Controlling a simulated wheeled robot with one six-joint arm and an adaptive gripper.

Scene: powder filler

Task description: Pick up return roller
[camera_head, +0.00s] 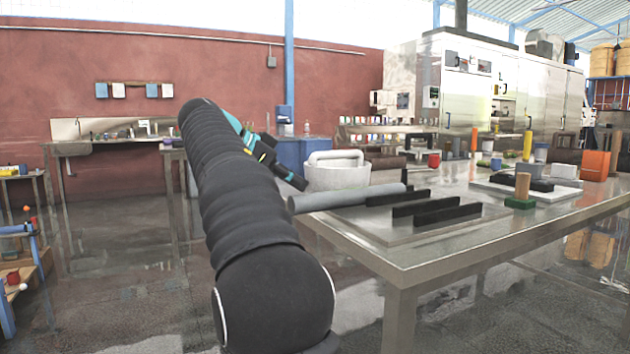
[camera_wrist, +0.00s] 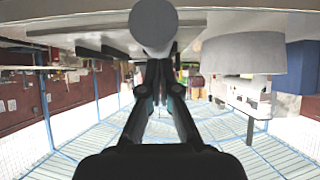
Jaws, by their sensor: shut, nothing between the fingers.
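The return roller looks to be the long grey cylinder (camera_head: 345,198) lying across black supports on a pale plate at the table's left edge. Its round end sticks out past the plate toward my arm. In the wrist view, which is upside down, a round pale grey end face (camera_wrist: 153,27) appears straight ahead of the fingertips. My gripper (camera_wrist: 157,72) is shut and empty, its fingers pointing at that face. I cannot tell if they touch it. In the head view my gripper (camera_head: 296,181) shows partly behind my black arm, close to the roller's near end.
A white bucket with a handle (camera_head: 338,172) stands just behind the roller. Black upright bars (camera_head: 437,212) stand on the plate (camera_head: 400,236). A wooden peg on a green base (camera_head: 522,188) and an orange box (camera_head: 595,165) are farther right.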

